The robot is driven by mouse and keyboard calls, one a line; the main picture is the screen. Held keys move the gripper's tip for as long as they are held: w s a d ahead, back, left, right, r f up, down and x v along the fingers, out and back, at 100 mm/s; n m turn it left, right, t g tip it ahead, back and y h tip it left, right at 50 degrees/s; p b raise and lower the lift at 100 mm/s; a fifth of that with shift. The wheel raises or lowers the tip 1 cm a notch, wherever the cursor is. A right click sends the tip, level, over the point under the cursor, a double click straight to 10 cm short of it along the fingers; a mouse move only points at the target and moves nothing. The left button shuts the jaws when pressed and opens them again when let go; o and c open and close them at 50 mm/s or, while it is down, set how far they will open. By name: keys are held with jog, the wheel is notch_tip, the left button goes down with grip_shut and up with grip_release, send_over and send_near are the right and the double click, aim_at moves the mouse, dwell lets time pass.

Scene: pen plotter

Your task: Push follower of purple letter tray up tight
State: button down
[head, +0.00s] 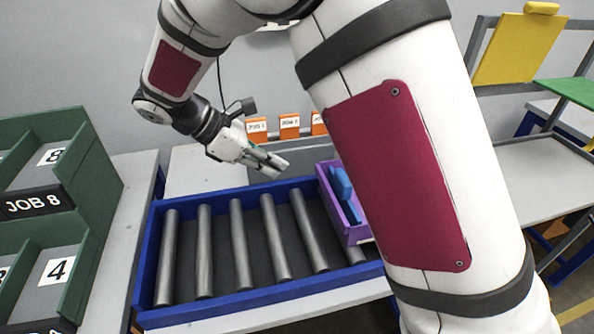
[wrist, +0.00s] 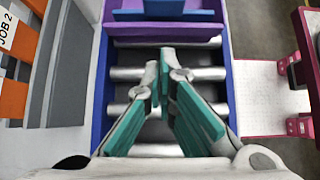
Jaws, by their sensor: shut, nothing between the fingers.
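The purple letter tray (head: 328,197) sits at the right end of the blue roller bed, partly hidden behind my arm in the head view. A blue block-like piece, apparently the follower (head: 344,192), stands inside it. In the wrist view the purple tray (wrist: 215,32) lies at the top, with a blue piece (wrist: 160,6) at the frame's upper edge. My gripper (head: 284,168) is shut and empty, with teal finger pads. It is above the rollers, left of the tray and apart from it. The fingers show in the wrist view (wrist: 165,62), pointing toward the tray.
The blue-framed roller bed (head: 147,255) has several grey rollers (head: 238,245), bare left of the tray. Orange job labels (head: 289,122) stand behind it. A green JOB 8 rack (head: 90,150) is at left. A yellow panel (head: 515,48) and grey table (head: 540,165) are at right.

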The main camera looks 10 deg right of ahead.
jog(key=x, duration=0.3)
jog(key=d+r+x, duration=0.1)
jog(key=x, duration=0.7)
jog(key=shift+s+d+p, duration=0.1)
jog(key=shift+d+p, duration=0.3)
jog(key=shift+d, duration=0.7)
jog(key=d+p, duration=0.1)
jog(key=d, duration=1.7)
jog(key=shift+d, duration=0.15)
